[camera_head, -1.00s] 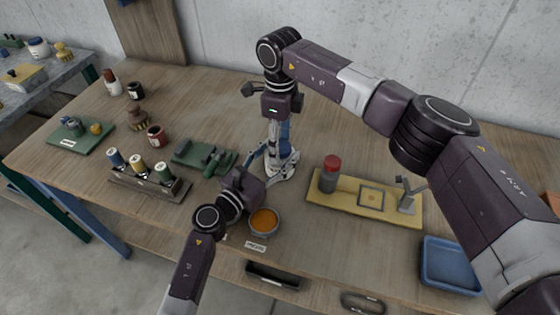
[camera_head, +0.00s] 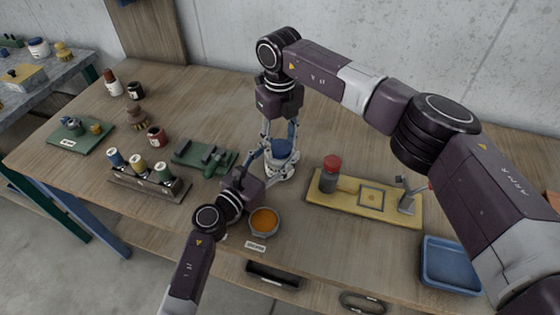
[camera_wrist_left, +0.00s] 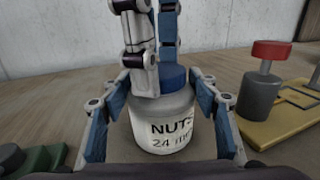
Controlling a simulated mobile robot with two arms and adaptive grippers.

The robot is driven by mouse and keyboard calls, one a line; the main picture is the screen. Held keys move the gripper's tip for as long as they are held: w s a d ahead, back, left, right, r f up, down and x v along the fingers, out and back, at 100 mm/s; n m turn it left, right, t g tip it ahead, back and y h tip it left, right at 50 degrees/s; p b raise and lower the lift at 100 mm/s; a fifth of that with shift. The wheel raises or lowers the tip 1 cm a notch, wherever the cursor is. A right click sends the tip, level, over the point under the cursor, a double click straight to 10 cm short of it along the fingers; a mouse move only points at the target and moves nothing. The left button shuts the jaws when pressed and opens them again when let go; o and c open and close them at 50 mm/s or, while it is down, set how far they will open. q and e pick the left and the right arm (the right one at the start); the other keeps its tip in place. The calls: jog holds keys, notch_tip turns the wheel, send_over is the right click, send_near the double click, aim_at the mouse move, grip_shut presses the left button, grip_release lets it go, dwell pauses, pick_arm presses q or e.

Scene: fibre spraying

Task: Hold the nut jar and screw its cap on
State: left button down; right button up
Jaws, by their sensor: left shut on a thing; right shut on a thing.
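The nut jar (camera_wrist_left: 160,128) is pale with a "NUTS 24" label and stands upright on the bench. My left gripper (camera_wrist_left: 160,125) is shut around its body, one blue-padded finger on each side; in the head view this gripper (camera_head: 276,168) reaches in from the front left. The blue cap (camera_head: 281,149) sits level on the jar's mouth; it also shows in the left wrist view (camera_wrist_left: 174,77). My right gripper (camera_head: 281,140) points straight down from above and is shut on the cap. Its fingers hide part of the cap in the wrist view. The thread is hidden.
An orange-filled bowl (camera_head: 264,221) stands close to my left gripper. A yellow board (camera_head: 340,203) with a red-topped grey cylinder (camera_head: 330,172) lies to the right. A green fixture (camera_head: 203,157) and a spool rack (camera_head: 150,185) are left. A blue tray (camera_head: 450,265) is front right.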

jog(key=shift+m, duration=1)
jog(key=o, duration=1.3)
jog(key=shift+r, duration=2.3)
jog(key=shift+c, duration=0.4)
